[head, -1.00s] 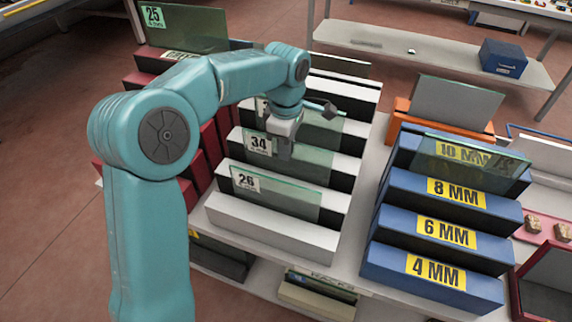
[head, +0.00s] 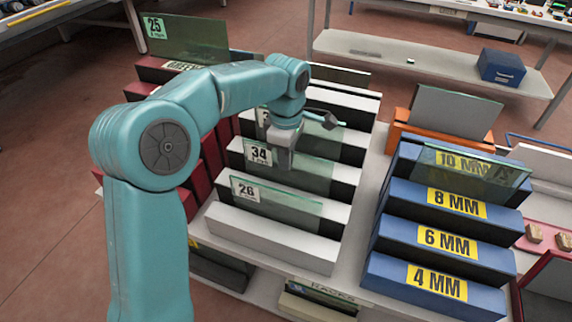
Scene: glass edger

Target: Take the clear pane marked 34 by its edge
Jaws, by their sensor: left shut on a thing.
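The clear pane marked 34 (head: 312,178) stands upright in a slot of the white rack (head: 270,238), its white label at its upper left. My left gripper (head: 283,160) points down over the pane's top edge, just right of the label, and is shut on it. The fingertips are partly hidden by the gripper body. The pane marked 26 (head: 278,207) stands in the slot in front. Another labelled pane stands behind, its label mostly covered by my arm. My right gripper is out of view.
Blue racks marked 4 to 10 MM (head: 440,240) stand to the right, with a pane (head: 470,172) in the rear one. An orange rack (head: 400,132) holds a grey pane (head: 455,112). Red racks with a pane marked 25 (head: 190,38) are at left.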

